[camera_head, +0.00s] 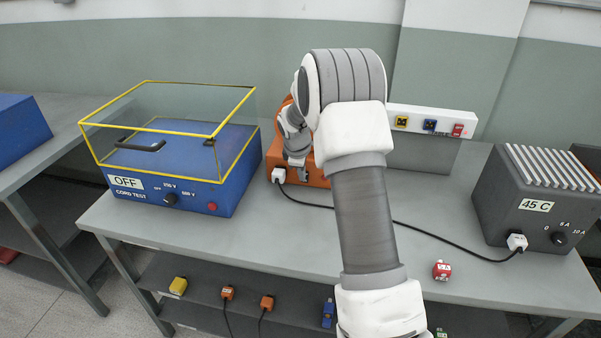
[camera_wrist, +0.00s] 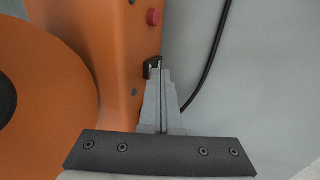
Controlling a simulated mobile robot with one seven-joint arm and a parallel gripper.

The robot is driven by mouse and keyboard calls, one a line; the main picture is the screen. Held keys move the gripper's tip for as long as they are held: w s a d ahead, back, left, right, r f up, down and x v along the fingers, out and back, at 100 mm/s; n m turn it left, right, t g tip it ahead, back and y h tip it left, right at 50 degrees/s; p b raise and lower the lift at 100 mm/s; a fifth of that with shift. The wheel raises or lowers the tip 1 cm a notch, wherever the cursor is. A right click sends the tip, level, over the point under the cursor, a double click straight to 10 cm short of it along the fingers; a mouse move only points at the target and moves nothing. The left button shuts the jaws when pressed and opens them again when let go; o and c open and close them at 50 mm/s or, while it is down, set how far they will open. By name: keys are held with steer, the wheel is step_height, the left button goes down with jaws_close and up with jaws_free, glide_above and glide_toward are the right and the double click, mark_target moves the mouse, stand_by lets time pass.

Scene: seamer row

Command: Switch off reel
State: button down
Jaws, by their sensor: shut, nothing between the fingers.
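The orange reel (camera_head: 318,180) stands on the bench behind my arm, which hides much of it. In the wrist view the reel's orange body (camera_wrist: 85,45) fills the left side, with its round drum (camera_wrist: 45,95) at the far left. A small black switch (camera_wrist: 148,70) sits on the reel's front face. My gripper (camera_wrist: 161,70) is shut and empty, its fingertips right at the switch; I cannot tell whether they touch it. The gripper shows small in the head view (camera_head: 299,176), at the reel's front.
A red button (camera_wrist: 153,17) and a black cable (camera_wrist: 207,65) are near the fingers. A blue cord-test box (camera_head: 190,190) with a clear, yellow-edged cover, labelled OFF, stands left. A grey ribbed box (camera_head: 500,205) labelled 45 C stands right.

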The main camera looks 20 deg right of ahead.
steer(key=shift+r+p, duration=0.5)
steer(key=shift+r, duration=0.3)
